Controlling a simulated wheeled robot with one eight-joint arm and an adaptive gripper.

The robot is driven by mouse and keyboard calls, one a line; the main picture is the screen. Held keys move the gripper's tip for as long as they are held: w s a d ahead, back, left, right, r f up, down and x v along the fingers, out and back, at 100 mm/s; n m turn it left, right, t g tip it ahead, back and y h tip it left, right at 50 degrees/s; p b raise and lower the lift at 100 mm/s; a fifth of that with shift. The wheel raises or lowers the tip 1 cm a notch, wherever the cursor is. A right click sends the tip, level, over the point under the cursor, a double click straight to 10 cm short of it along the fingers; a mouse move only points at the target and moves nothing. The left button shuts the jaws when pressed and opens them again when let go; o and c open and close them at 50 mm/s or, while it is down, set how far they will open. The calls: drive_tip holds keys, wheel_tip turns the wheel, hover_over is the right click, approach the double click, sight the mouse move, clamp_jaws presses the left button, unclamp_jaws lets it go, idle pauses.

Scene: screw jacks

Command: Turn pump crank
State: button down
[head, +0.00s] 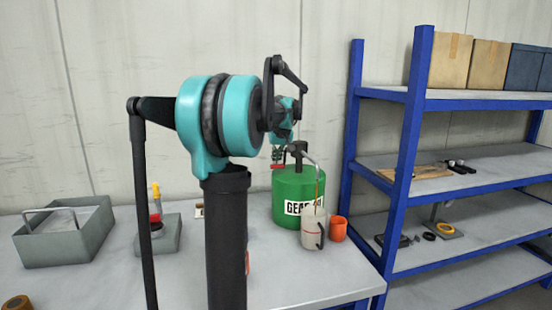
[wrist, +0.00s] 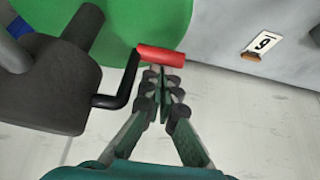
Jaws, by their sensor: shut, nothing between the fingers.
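The green drum (head: 288,208) with a white "GEAR" label stands on the bench, and its top fills the upper left of the wrist view (wrist: 150,22). A dark pump head (wrist: 45,85) sits on it. A bent black crank arm (wrist: 122,92) runs from the pump head to a red handle (wrist: 161,56). My gripper (wrist: 160,76) is shut and empty, its fingertips close to the red handle; I cannot tell whether they touch it. In the head view my gripper (head: 278,155) is small beside the pump, next to the red handle (head: 278,166).
A white jug (head: 313,232) and an orange cup (head: 338,229) stand in front of the drum. Blue shelving (head: 416,130) stands at right. A numbered tag (wrist: 263,45) is near the drum.

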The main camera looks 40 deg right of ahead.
drive_tip(key=g, duration=0.1)
drive_tip(key=g+y, duration=0.1)
drive_tip(key=s+g+y, duration=0.1)
drive_tip(key=g, duration=0.1)
drive_tip(key=shift+s+a+f, duration=0.1)
drive_tip(key=shift+a+f, duration=0.15)
drive_tip(key=shift+a, duration=0.1)
drive_tip(key=shift+s+a, duration=0.15)
drive_tip(key=shift+s, duration=0.15)
idle(0.4)
